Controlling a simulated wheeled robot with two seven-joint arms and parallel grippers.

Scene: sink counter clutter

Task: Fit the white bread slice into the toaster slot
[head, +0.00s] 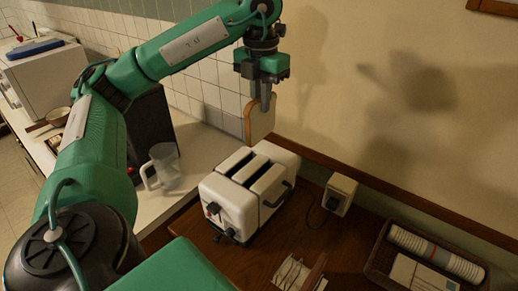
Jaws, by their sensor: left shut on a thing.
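My left gripper (264,98) points down and is shut on the white bread slice (259,122). The slice hangs upright, with a brown crust along its edge. It is behind and above the white toaster (228,203) in the picture, apart from the slots as far as I can tell. The toaster has two dark slots on top, a dark lever at its front and a dark handle on its right side. The slots look empty. My right gripper is not in view.
A clear mug (167,168) stands on the pale counter left of the toaster. A white socket box (339,194) with a cord is to its right. A basket (385,252) with a striped roll and papers is at the lower right. A wall rises behind.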

